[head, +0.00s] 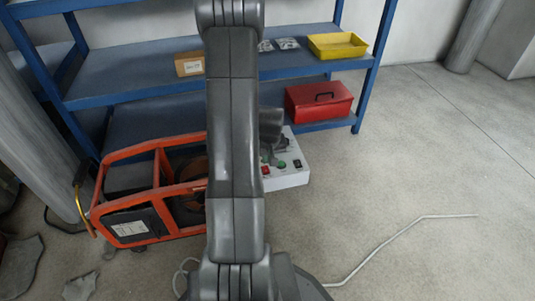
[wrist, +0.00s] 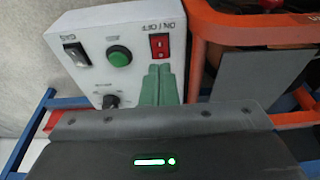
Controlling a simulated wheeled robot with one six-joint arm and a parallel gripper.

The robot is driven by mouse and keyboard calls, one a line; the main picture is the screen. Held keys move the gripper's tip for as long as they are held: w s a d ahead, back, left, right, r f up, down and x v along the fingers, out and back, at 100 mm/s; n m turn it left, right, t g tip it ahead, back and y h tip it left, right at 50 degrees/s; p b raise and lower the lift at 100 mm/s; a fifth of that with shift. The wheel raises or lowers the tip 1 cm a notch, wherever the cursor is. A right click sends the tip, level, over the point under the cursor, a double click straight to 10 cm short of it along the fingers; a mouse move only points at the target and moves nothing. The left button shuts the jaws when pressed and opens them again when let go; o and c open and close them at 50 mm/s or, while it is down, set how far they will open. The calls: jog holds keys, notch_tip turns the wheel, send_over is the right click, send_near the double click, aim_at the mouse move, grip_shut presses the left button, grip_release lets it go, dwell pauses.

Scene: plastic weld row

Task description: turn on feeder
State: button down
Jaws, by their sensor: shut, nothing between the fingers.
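The feeder has an orange frame (head: 155,236) with a white control box (head: 290,181) at its right. In the wrist view, the box face (wrist: 82,38) carries a red rocker switch (wrist: 159,46) marked ON/OFF, a green button (wrist: 119,56), a black switch (wrist: 76,55) marked GAS and a black knob (wrist: 110,101). My gripper (wrist: 159,69) is shut and empty. Its green fingertips lie just below the red switch in the wrist view; I cannot tell whether they touch the box. In the head view my arm hides part of the feeder.
A blue shelf rack (head: 140,84) stands behind, with a yellow tray (head: 338,47), a red toolbox (head: 318,103) and a cardboard box (head: 189,64). A thin pale rod or cable (head: 385,243) lies on the floor at right. The right floor is otherwise clear.

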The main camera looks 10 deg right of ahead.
aim_at(267, 171)
jog(key=shift+s+f+b, duration=0.2)
jog(key=shift+f+b, duration=0.5)
jog(key=shift+f, duration=1.35)
jog(key=shift+s+f+b, duration=0.1)
jog(key=shift+f+b, duration=0.35)
jog(key=shift+r, duration=0.15)
jog(key=shift+w+r+p, duration=0.35)
jog(key=shift+w+p, duration=0.1)
jog(key=shift+w, duration=0.3)
